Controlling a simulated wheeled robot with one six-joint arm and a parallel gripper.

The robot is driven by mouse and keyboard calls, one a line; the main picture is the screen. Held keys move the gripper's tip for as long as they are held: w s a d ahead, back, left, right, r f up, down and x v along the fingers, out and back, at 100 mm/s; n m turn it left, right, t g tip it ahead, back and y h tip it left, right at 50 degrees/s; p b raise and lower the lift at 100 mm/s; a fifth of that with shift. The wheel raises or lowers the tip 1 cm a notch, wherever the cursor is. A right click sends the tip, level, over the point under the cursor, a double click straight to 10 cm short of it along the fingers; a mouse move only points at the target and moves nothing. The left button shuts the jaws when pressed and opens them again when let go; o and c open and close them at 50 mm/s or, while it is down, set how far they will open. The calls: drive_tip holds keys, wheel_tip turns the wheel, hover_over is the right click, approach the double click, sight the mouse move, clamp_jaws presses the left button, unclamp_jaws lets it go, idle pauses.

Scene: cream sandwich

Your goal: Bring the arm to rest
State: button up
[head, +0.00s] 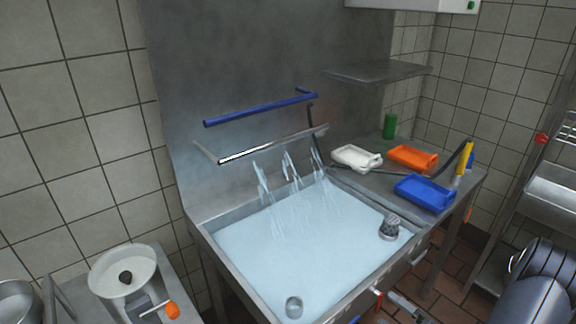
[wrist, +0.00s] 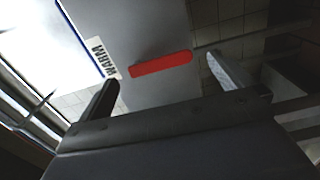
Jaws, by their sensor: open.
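My gripper (wrist: 168,88) shows in the wrist view with its two dark fingers wide apart. Nothing is held between the fingers. Beyond them is a pale panel with a "WARM" label (wrist: 101,57) and a red bar (wrist: 160,63). The panel looks apart from the fingers, though the distance is hard to judge. In the head view, the dark rounded part at the lower right is probably my arm; the fingers cannot be made out there.
A sink (head: 310,240) full of water stands in the middle, with streams falling from a bar tap (head: 270,143). White (head: 356,158), orange (head: 413,157) and blue (head: 424,193) trays lie on the counter to its right. A metal rack (head: 555,190) stands at the far right.

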drive_tip(key=shift+x, duration=1.45)
